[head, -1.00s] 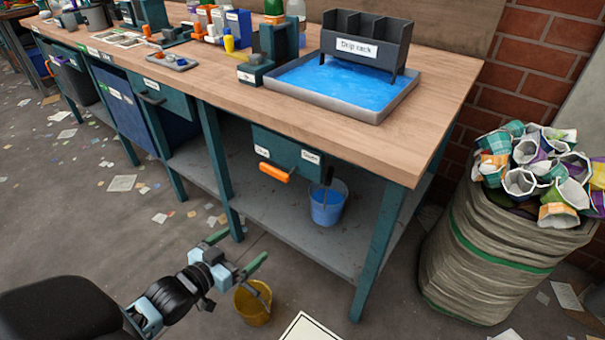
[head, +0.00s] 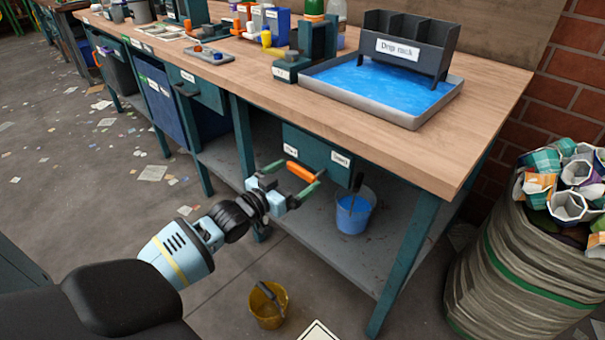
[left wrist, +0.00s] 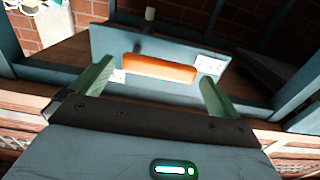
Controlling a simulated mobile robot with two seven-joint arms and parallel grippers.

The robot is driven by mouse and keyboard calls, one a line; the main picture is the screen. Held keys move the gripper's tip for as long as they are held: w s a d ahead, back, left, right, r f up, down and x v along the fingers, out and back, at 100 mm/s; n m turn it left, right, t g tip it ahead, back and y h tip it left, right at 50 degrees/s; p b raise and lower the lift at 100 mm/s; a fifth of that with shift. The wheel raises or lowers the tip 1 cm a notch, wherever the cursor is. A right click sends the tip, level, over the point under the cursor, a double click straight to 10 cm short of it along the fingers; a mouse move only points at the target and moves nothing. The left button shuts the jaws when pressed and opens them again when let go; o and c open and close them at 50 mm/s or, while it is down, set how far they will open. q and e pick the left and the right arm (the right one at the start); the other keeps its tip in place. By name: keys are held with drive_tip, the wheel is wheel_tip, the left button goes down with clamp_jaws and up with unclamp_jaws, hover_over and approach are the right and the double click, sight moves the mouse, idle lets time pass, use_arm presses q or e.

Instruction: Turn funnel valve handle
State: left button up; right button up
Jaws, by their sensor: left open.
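An orange valve handle (head: 300,172) lies across the front of a teal box (head: 318,152) under the bench top, with small labels on either side. In the left wrist view the orange handle (left wrist: 158,68) lies between and beyond the two green fingers. My left gripper (head: 292,180) is open, with its fingers on either side of the handle. I cannot tell whether they touch it. My right gripper is not in view.
A yellow bucket (head: 268,305) stands on the floor below my left arm. A drip rack (head: 410,45) stands in a blue-filled tray (head: 345,115) on the bench. A bench leg (head: 405,265) and a full sack (head: 520,270) are at the right.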

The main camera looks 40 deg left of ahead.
sight(299, 173)
use_arm(q)
drive_tip(key=shift+w+d, duration=0.1)
drive_tip(key=shift+w, duration=0.9)
drive_tip(key=shift+w+b, duration=0.3)
drive_tip(key=shift+w, duration=0.25)
drive_tip(key=c, duration=1.2)
